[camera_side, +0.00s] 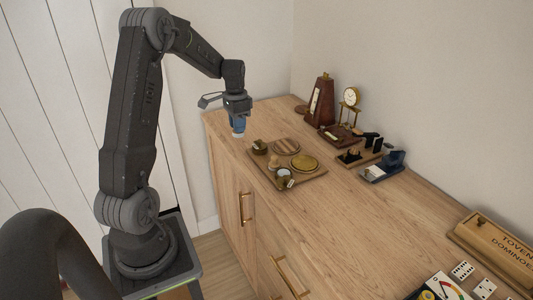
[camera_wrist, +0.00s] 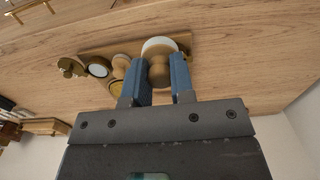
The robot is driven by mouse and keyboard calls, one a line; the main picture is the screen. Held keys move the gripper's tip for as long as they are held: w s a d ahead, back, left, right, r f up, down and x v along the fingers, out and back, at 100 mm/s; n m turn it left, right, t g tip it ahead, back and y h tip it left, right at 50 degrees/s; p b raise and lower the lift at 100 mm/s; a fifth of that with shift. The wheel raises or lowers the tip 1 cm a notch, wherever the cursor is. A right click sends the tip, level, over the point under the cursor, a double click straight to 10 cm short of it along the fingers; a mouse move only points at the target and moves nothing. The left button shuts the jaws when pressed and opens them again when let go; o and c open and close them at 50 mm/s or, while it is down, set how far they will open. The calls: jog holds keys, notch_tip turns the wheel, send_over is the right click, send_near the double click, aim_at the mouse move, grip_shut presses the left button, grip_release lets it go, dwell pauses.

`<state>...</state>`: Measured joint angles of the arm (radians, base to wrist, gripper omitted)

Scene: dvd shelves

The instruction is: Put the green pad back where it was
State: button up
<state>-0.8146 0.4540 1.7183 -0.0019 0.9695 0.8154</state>
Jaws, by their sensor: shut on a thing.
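My gripper (camera_wrist: 159,85) is shut on a wooden-knobbed pad (camera_wrist: 158,64), its blue fingers on either side of the brown knob. The pad's round, pale cream rim shows beyond the knob; no green shows on it. In the side view my gripper (camera_side: 238,122) points down at the far left of the cabinet top, with a pale edge under the fingertips. It is left of and apart from the wooden tray (camera_side: 315,182). I cannot tell the exact height above the wood.
A metronome (camera_side: 318,101) and small clock (camera_side: 350,97) stand behind.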

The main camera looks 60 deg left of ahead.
jog(key=w+d+f, duration=0.1)
jog(key=w, duration=0.1)
jog(key=w+d+f, duration=0.2)
jog(key=w, duration=0.1)
jog(key=w+d+f, duration=0.1)
jog(key=w+f, duration=0.1)
jog(key=w, duration=0.1)
jog(key=shift+d+f, duration=0.15)
jog(key=shift+f, duration=2.05)
jog(key=shift+f, duration=0.15)
jog(key=o, duration=0.5)
jog(key=shift+o, duration=0.2)
